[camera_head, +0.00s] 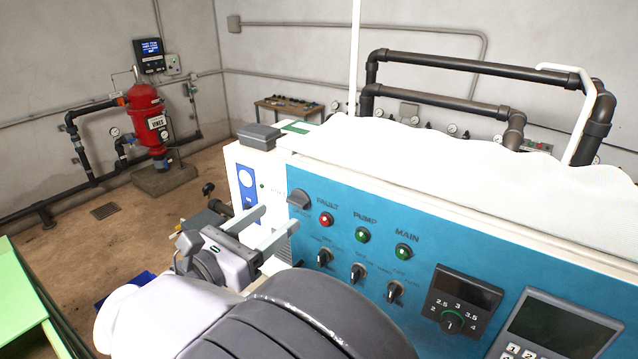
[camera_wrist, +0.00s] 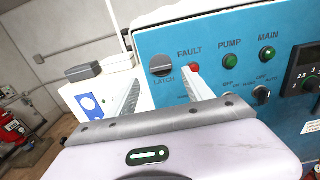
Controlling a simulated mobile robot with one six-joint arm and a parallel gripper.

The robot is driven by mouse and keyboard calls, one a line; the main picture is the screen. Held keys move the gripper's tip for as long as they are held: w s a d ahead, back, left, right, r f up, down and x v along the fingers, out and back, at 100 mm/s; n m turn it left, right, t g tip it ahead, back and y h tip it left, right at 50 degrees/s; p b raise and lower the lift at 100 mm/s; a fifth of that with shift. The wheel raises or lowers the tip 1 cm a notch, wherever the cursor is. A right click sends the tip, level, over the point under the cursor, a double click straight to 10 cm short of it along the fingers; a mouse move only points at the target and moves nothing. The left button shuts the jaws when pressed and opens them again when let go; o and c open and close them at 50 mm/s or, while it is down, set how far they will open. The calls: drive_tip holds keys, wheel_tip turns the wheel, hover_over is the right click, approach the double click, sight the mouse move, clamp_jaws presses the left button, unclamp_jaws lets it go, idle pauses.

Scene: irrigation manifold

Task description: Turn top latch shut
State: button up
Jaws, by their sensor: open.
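The top latch is a round grey knob (camera_head: 299,198) at the upper left corner of the blue panel. In the wrist view the knob (camera_wrist: 161,65) has the word LATCH under it, and its grip bar looks roughly horizontal. My gripper (camera_head: 283,216) is open and empty, just in front of and slightly below the knob in the head view. In the wrist view my gripper (camera_wrist: 165,78) has one finger on each side of the knob's lower area. I cannot tell whether either finger touches it.
A red fault lamp (camera_head: 326,219) sits close to the right of the latch, with green lamps (camera_head: 362,235) and several rotary switches (camera_head: 357,272) beyond. A white box (camera_head: 250,180) adjoins the panel on the left. Open floor (camera_head: 110,235) lies further left.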

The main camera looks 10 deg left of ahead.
sight(294, 205)
drive_tip(key=x, duration=0.4)
drive_tip(key=shift+d+r+p, duration=0.2)
drive_tip(key=shift+d+p, duration=0.05)
drive_tip(key=shift+p, duration=0.1)
drive_tip(key=shift+w+f, duration=0.15)
drive_tip(key=shift+w, duration=0.3)
drive_tip(key=shift+s, duration=0.15)
drive_tip(key=c, duration=0.3)
clamp_jaws()
